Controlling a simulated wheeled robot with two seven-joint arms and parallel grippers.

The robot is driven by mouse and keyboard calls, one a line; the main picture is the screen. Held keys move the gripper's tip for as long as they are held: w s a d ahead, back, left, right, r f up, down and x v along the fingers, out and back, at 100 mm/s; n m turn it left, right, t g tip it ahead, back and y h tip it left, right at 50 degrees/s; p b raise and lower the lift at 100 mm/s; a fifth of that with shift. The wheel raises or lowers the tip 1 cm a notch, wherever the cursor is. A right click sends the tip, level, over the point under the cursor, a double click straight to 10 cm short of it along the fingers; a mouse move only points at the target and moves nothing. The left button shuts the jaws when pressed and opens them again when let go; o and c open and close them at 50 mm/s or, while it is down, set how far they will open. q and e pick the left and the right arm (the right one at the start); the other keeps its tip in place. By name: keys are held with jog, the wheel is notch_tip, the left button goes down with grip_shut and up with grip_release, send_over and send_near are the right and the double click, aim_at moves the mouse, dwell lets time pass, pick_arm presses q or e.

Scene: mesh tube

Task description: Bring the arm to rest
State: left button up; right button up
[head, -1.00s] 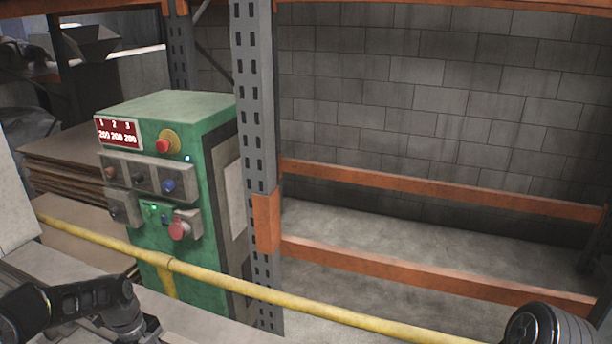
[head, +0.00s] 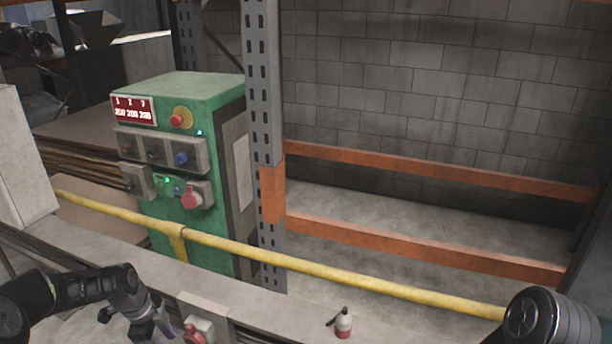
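My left arm comes in at the lower left of the head view. Its gripper (head: 153,327) points downward near the bottom edge, in front of the grey ledge. The fingers are small and dark, so I cannot tell whether they are open or shut. I see nothing clearly held there. Only a rounded dark joint of my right arm shows at the lower right; my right gripper is out of view.
A green control cabinet (head: 215,125) stands behind a yellow rail (head: 330,272). A red-knobbed switch box (head: 200,328) is beside the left gripper. Orange shelf beams (head: 430,250) cross behind the rail.

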pick_arm(q)
jog(key=s+d+f+n+t+h, duration=0.1)
jog(key=s+d+f+n, duration=0.2)
jog(key=d+f+n, duration=0.45)
jog(key=s+d+f+n+t+h, duration=0.1)
jog(key=s+d+f+n, duration=0.25)
jog(key=d+n, duration=0.75)
jog(key=s+d+f+g, duration=0.1)
jog(key=s+d+f, duration=0.1)
jog(key=s+d, duration=0.4)
jog(key=s+d+f+g, duration=0.1)
jog(key=s+d+f, duration=0.1)
jog(key=s+d, duration=0.5)
jog(key=s, duration=0.5)
jog(key=shift+s+g, duration=0.3)
